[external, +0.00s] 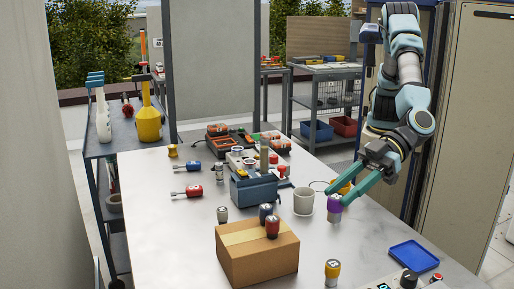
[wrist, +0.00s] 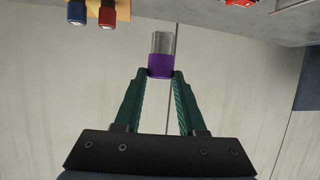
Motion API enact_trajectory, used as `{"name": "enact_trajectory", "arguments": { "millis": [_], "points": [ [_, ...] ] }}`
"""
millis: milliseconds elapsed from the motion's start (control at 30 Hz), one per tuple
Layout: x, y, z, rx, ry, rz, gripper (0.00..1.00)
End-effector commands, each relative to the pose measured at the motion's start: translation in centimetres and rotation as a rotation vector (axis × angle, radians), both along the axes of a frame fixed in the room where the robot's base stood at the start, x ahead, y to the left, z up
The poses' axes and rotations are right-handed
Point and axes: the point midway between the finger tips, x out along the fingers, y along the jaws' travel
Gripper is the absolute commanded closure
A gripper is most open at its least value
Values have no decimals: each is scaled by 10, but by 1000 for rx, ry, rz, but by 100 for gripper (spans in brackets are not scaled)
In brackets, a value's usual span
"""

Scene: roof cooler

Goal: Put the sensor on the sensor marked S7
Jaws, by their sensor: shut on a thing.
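My gripper (wrist: 161,76) is shut on a sensor with a purple band (wrist: 160,65) and a clear grey end; it also shows in the external view (external: 334,204), at or just above the table, right of the white cup. Another small one (external: 219,171) stands near the screwdrivers. No S7 mark is readable.
The cardboard box (external: 257,262) stands at the front centre. A white cup (external: 303,202) and a blue-grey tool bag (external: 253,190) stand behind it. A blue tray (external: 408,255) lies at right. Red (external: 180,191) and blue (external: 186,167) screwdrivers lie at left. The table's left front is clear.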

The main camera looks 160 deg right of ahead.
Motion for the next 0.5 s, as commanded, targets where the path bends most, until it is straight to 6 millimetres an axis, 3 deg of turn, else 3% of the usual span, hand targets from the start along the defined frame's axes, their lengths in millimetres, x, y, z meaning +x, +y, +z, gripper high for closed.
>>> {"name": "enact_trajectory", "arguments": {
  "millis": [100, 333, 500],
  "points": [
    [7, 9, -3, -2, 0, 22, 100],
    [8, 11, -42, -2, 2, 25, 100],
    [8, 11, -58, -2, -2, 24, 100]
  ]
}}
